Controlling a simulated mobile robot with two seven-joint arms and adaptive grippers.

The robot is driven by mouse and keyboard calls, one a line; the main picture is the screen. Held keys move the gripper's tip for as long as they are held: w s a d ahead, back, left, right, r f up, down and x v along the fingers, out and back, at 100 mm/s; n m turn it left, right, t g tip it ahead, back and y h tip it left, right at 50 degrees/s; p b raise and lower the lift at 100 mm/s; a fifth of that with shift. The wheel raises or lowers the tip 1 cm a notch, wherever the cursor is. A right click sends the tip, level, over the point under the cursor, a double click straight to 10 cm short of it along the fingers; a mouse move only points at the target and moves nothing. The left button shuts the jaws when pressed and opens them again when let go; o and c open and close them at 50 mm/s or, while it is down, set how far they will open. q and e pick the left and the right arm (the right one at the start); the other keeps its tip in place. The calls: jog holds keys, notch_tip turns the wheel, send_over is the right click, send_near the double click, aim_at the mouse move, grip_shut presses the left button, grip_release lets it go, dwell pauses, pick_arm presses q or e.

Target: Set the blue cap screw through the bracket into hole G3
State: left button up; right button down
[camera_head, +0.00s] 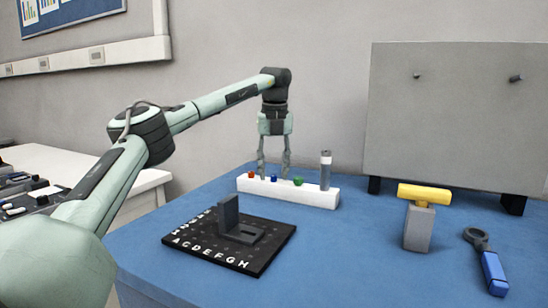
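My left gripper (274,163) points down over the white rack (318,198), its two fingers apart. The blue cap screw (273,178) stands in the rack below and between the fingertips; I see no contact with it. A red screw (251,174) is left of it and a green screw (298,181) right of it. The dark grey L-shaped bracket (230,214) stands on the black lettered board (190,246) in front of the rack. The letters A to H run along the board's front edge. Hole G3 cannot be made out. My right gripper is out of view.
A grey panel (455,120) stands behind. The blue table (340,260) is clear right of the board.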

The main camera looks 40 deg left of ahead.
aim_at(274, 176)
pick_arm(q)
jog(key=shift+f, duration=0.25)
grip_shut()
dwell(0.4)
jog(key=shift+w+r, duration=0.1)
jog(key=shift+r, duration=0.15)
jog(key=shift+r, duration=0.3)
jog(key=shift+r, duration=1.15)
jog(key=shift+r, duration=1.75)
